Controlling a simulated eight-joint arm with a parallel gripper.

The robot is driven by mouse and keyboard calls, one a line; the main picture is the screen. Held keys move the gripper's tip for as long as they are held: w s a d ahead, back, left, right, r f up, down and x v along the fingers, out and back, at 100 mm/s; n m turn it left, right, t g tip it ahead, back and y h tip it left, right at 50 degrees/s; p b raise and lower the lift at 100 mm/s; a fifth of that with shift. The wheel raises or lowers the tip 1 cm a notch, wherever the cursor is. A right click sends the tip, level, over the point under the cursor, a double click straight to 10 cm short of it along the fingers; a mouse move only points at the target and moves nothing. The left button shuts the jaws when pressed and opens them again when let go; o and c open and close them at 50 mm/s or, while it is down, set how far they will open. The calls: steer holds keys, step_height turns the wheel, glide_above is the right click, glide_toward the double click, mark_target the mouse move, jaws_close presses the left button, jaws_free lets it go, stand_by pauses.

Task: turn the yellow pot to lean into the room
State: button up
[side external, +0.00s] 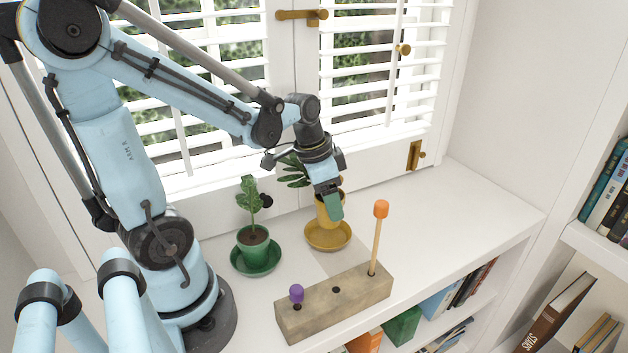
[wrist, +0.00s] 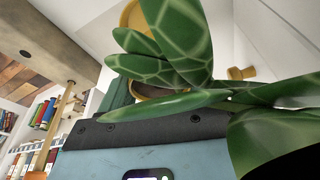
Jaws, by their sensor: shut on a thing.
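The yellow pot (side external: 322,214) stands on its yellow saucer (side external: 328,240) on the white shelf top, near the window. Its dark green leaves (side external: 293,172) reach out to the left in the side view, beside my wrist. My gripper (side external: 334,205) comes down from above and is shut on the pot at its rim, with a green fingertip on the near side. In the wrist view, large pale-veined leaves (wrist: 170,45) cover much of the pot, and a bit of its soil and rim shows beneath them. The far finger is hidden.
A green pot (side external: 253,245) with a small plant stands on a green saucer at left. A weathered wooden block (side external: 335,304) in front holds a purple-topped peg (side external: 296,293) and a tall orange-topped stick (side external: 377,240). Window blinds are behind; the shelf top at right is clear.

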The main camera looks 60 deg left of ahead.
steer(key=shift+f, duration=1.9)
steer(key=o, duration=1.5)
steer(key=shift+c, duration=0.2)
steer(key=shift+s, duration=0.1)
